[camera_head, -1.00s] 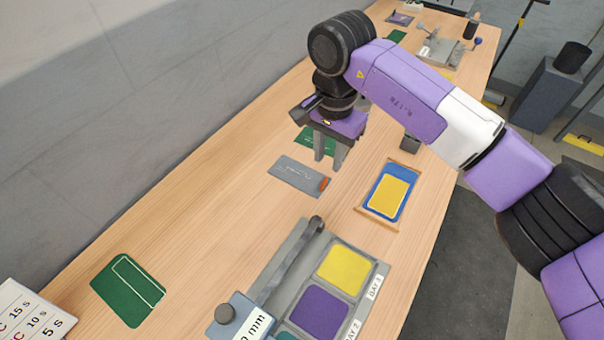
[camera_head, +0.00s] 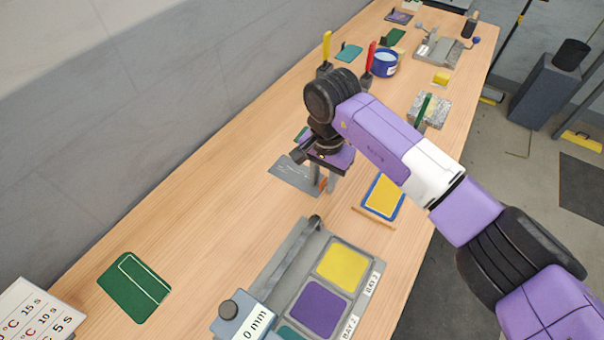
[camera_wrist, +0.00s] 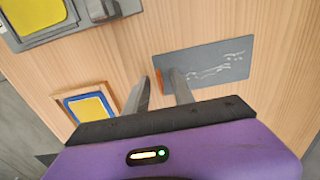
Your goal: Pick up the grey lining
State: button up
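The grey lining (camera_head: 292,174) is a flat grey rectangle with white marks and an orange patch at one end, lying on the wooden bench. It also shows in the wrist view (camera_wrist: 212,62). My gripper (camera_head: 323,188) is over its orange end, pointing down, with the fingers apart. In the wrist view my gripper (camera_wrist: 158,78) has one finger overlapping the lining's orange end and the other over bare wood. Nothing shows held between the fingers. I cannot tell how far the tips are above the bench.
A press tray (camera_head: 277,262) with yellow and purple pads stands in front. A blue-edged yellow pad (camera_head: 384,195) lies to the right, a green piece (camera_head: 135,287) to the left. Behind are a blue tin (camera_head: 384,65) and a stone-like block (camera_head: 428,108). Bare wood lies left of the lining.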

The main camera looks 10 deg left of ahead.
jog(key=shift+c, duration=0.4)
grip_shut()
jog(key=shift+r, duration=0.1)
